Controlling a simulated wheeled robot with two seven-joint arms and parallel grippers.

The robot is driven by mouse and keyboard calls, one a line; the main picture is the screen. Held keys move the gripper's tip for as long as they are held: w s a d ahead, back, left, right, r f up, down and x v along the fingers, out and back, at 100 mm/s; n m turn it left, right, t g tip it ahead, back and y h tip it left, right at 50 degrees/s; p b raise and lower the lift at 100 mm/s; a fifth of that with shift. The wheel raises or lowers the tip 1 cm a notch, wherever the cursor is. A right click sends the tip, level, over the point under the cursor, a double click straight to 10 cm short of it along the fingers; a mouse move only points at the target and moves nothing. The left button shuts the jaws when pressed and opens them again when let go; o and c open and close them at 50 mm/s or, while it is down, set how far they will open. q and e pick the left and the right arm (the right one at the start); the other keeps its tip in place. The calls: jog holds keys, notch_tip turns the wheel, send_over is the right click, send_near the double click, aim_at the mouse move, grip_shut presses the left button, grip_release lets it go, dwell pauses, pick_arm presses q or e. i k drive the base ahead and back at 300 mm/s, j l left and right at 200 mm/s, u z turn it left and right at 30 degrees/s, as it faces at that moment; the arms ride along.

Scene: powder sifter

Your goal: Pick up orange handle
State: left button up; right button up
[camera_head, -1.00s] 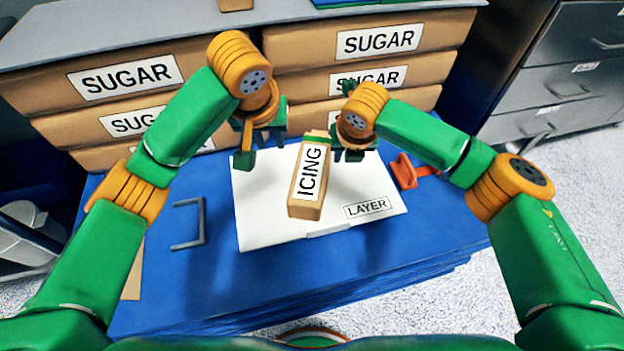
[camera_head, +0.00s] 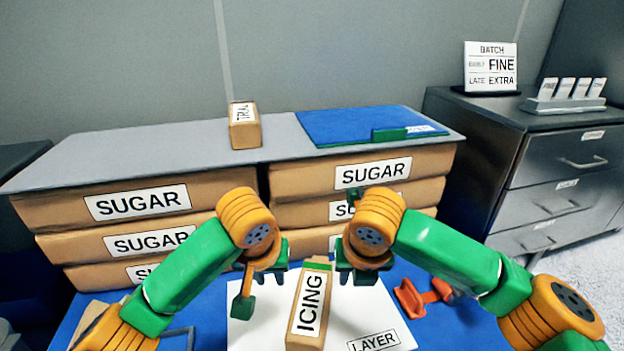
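The orange handle (camera_head: 422,296) lies on the blue table at the right, beside the white sheet marked LAYER (camera_head: 262,332). My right gripper (camera_head: 364,274) is above the sheet, to the left of the handle and apart from it. Its fingers are mostly hidden behind its wrist. My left gripper (camera_head: 263,284) is left of the ICING box, farther from the handle. Its fingers look spread with nothing between them.
The ICING box (camera_head: 309,304) stands between my grippers on the sheet. Stacked SUGAR boxes (camera_head: 137,202) line the back under a grey top (camera_head: 190,150) with a small box (camera_head: 244,126) and a blue mat (camera_head: 345,124). A sign (camera_head: 490,66) stands on the right-hand drawer cabinet (camera_head: 560,160).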

aim_at(408, 298)
jog(key=k, duration=0.95)
